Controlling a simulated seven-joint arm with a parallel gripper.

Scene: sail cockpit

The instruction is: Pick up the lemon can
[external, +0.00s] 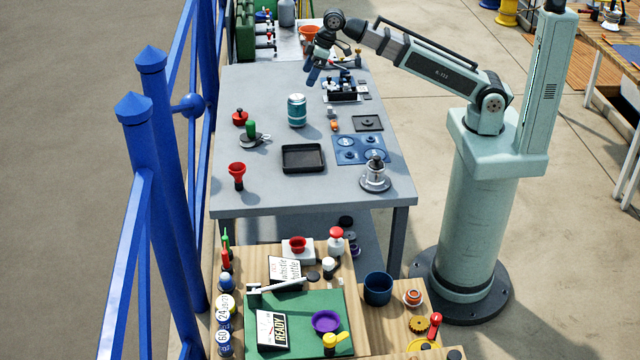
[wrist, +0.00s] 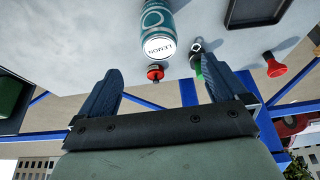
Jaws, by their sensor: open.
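The lemon can (external: 297,110) is teal with a pale top and stands upright on the grey table. In the wrist view the can (wrist: 166,22) shows near the top edge, with "LEMON" written on its white end. My gripper (external: 318,72) is above the far part of the table, beyond the can and apart from it. In the wrist view my gripper (wrist: 162,80) has its two blue fingers spread with nothing between them, and the can lies past the fingertips.
Around the can on the grey table (external: 260,190) are a red-knobbed piece (external: 240,118), a green-handled piece (external: 252,132), a black tray (external: 303,158), a blue plate (external: 358,149) and a red funnel (external: 237,174). A blue railing (external: 150,150) runs along the left.

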